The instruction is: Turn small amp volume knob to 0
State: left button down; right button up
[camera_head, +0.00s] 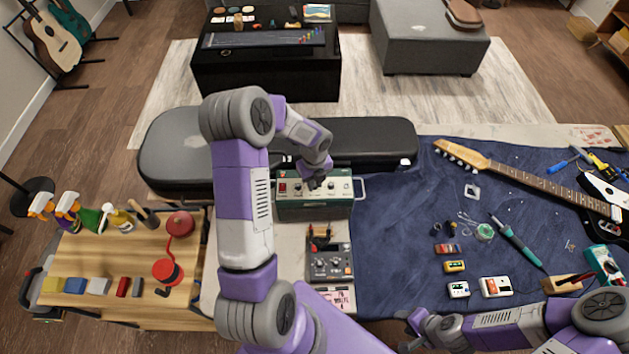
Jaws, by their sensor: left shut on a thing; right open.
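The small amp (314,207) is a green box with a pale control panel on its upper front and a handle at its right side. It stands on the bench in front of a black guitar case. A red switch and several knobs (333,186) show on the panel. My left gripper (316,184) points down at the middle of this panel and is shut on a knob there, which its fingers mostly hide. I cannot read the knob's setting. My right gripper (410,330) is low at the bottom edge, open and empty, far from the amp.
A black guitar case (370,140) lies behind the amp. A pedal (330,266) stands in front of it. A blue cloth (390,240) to the right holds a guitar neck (530,178), a soldering iron (515,242) and small pedals (496,287). A wooden side table (90,255) holds bottles and blocks.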

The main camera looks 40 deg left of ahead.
pick_arm(q)
jog(key=shift+n, duration=0.3)
jog(key=n+b, duration=0.1)
jog(key=n, duration=0.2)
jog(key=n+b, duration=0.1)
jog(key=n, duration=0.3)
jog(key=n+b, duration=0.1)
jog(key=n, duration=0.3)
jog(key=shift+n+b, duration=0.3)
jog(key=shift+n, duration=1.4)
jog(key=c, duration=1)
grip_release()
jog(key=shift+c, duration=0.2)
